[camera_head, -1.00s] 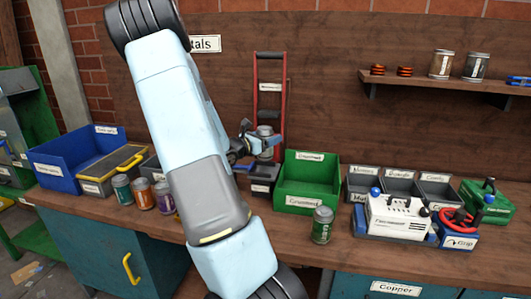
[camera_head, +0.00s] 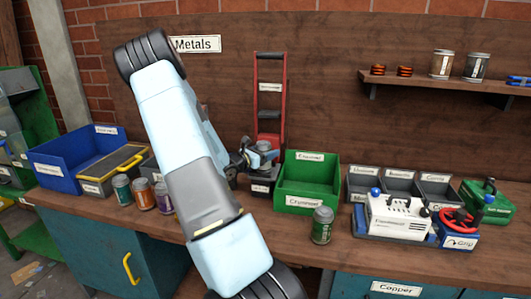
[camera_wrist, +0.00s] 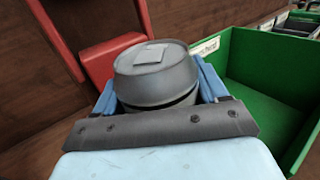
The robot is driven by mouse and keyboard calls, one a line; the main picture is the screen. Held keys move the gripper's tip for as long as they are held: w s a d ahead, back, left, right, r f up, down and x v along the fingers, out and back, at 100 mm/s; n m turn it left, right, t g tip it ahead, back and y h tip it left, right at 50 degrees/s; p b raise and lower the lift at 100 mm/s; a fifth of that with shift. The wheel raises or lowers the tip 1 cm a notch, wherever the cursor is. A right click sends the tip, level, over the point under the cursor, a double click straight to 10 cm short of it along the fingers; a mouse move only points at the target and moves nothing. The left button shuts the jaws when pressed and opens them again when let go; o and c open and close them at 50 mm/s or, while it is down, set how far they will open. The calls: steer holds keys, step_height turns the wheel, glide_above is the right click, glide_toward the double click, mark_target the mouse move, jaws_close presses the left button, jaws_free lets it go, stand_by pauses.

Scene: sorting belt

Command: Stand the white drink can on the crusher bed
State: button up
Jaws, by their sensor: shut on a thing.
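The can (camera_wrist: 152,78) is between the blue fingers of my gripper (camera_wrist: 160,92) in the wrist view. Its grey metal top with a pull tab faces the camera, and its side label is hidden. In the head view my gripper (camera_head: 257,157) is shut on the can (camera_head: 264,146), which looks upright. They are in front of the red crusher frame (camera_head: 256,100), low over the dark crusher bed (camera_head: 262,187). The fingers hide most of the can's lower part. I cannot tell whether its base touches the bed.
A green bin (camera_head: 308,201) stands close to the right of the crusher. A green-labelled can (camera_head: 322,226) stands in front of it. Several cans (camera_head: 143,193) stand at left, near a blue bin (camera_head: 62,181). A white-and-blue machine (camera_head: 397,218) is at right.

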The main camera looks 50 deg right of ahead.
steer(key=o, duration=1)
steer(key=shift+f, duration=0.1)
steer(key=w+a, duration=0.1)
steer(key=a, duration=1.1)
steer(key=s+a+r+m+t+y, duration=0.2)
steer(key=s+a+r+m+y, duration=0.3)
steer(key=a, duration=0.7)
steer(key=s+a+r+m+t+y, duration=0.3)
steer(key=s+a+r+m+y, duration=0.3)
steer(key=a, duration=0.7)
steer(key=s+a+r+m+t+y, duration=0.2)
steer(key=s+a+r+m+y, duration=0.3)
steer(key=a, duration=0.8)
steer(key=shift+s+r+m+y, duration=0.15)
steer(key=shift+s+r+y, duration=0.2)
steer(key=shift+r, duration=0.35)
steer(key=shift+s+r+m+y, duration=0.1)
steer(key=shift+s+r+y, duration=0.2)
steer(key=shift+r, duration=0.45)
steer(key=shift+s+r+m+y, duration=0.15)
steer(key=shift+s+r+y, duration=0.2)
steer(key=shift+r, duration=0.35)
